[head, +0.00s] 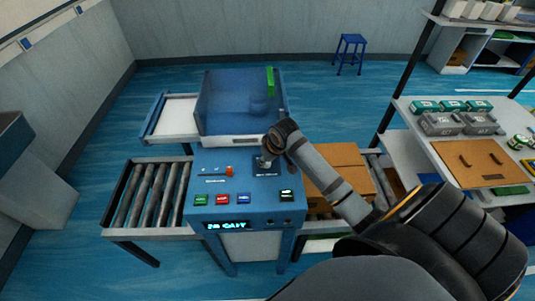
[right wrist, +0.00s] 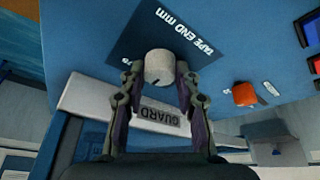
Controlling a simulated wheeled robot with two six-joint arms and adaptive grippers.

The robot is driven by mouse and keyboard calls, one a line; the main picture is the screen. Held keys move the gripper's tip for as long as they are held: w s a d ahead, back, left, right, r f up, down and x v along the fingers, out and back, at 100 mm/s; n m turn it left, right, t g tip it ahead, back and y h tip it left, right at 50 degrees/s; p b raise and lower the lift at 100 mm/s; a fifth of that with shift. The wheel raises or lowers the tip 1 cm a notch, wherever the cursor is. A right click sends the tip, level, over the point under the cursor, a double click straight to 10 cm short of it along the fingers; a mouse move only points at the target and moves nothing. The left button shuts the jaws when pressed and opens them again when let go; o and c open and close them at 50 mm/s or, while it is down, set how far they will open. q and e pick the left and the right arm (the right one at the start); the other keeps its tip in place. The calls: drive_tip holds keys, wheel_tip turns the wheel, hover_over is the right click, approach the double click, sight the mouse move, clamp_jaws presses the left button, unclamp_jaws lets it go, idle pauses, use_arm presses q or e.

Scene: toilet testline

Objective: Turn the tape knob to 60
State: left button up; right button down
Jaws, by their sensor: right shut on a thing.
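The tape knob (right wrist: 158,66) is a short, light grey cylinder on a dark blue label plate (right wrist: 150,32) reading "TAPE END mm". My right gripper (right wrist: 158,74) has one finger on each side of the knob and is shut on it. A small dark mark shows near the knob's lower right edge in the right wrist view. The scale numbers beside it are too small to read surely. In the head view, my right gripper (head: 268,155) covers most of the knob at the top right of the blue control panel (head: 215,215). My left gripper is not in view.
An orange-red knob (right wrist: 244,94) sits near the gripped one. Several coloured buttons (head: 243,198) and a lit display (head: 227,226) are on the panel. A cardboard box (head: 338,170) stands right of the panel; rollers (head: 150,195) lie left.

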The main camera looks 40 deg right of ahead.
drive_tip(key=shift+m+h+p, duration=0.3)
drive_tip(key=shift+m+p, duration=0.15)
drive_tip(key=shift+m, duration=0.15)
drive_tip(key=c, duration=1)
unclamp_jaws()
drive_tip(key=shift+o, duration=0.2)
drive_tip(key=shift+r, duration=0.1)
drive_tip(key=v, duration=1.1)
drive_tip(key=shift+r, duration=0.35)
drive_tip(key=shift+s, duration=0.1)
